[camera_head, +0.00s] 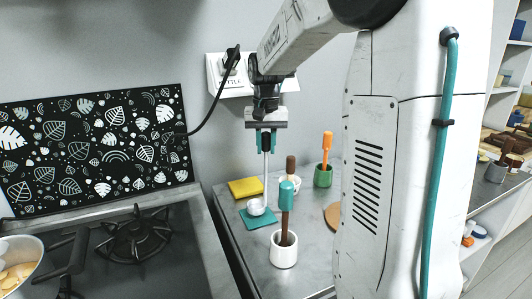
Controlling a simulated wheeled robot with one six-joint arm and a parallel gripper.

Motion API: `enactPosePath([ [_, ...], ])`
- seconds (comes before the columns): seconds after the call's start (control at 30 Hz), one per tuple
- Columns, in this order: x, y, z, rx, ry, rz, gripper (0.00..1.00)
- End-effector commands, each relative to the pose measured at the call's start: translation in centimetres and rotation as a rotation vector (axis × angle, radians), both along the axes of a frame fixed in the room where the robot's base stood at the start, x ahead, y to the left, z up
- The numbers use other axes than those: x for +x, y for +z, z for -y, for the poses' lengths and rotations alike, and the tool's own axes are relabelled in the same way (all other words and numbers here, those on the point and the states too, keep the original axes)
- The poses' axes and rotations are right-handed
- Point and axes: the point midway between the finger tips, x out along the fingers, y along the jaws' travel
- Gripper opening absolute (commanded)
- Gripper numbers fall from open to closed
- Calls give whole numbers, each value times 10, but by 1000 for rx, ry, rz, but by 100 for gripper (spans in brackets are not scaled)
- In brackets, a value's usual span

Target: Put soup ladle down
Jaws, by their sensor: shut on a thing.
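The soup ladle (266,172) hangs nearly upright from my gripper (266,148), with its long pale handle pointing down. My gripper is shut on the top of the handle. The ladle's whitish bowl (256,207) is at the bottom, over a teal square mat (262,222) on the counter. I cannot tell whether the bowl touches the mat.
A yellow cloth or sponge (244,187) lies behind the mat. A green pot (322,178) with an orange-handled utensil (326,145) stands at right. A stove (160,265) with a pan (20,262) is at left.

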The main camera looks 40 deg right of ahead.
Motion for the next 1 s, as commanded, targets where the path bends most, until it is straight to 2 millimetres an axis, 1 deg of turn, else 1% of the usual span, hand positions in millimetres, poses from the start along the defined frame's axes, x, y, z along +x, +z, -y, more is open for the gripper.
enactPosePath([
  [0.03,0,-9,0,0,-1,-2,0],
  [0.13,0,-20,1,1,-1,-1,0],
  [0.43,0,-22,2,0,-2,0,0],
  [0.47,0,-21,2,0,-2,0,32],
  [0.5,0,-21,2,0,-2,0,43],
  [0.53,0,-21,2,0,-2,0,45],
  [0.83,0,-19,2,-1,-2,1,45],
  [0.93,0,-10,2,-1,-2,2,45],
  [1.0,0,1,2,-2,-2,4,45],
])
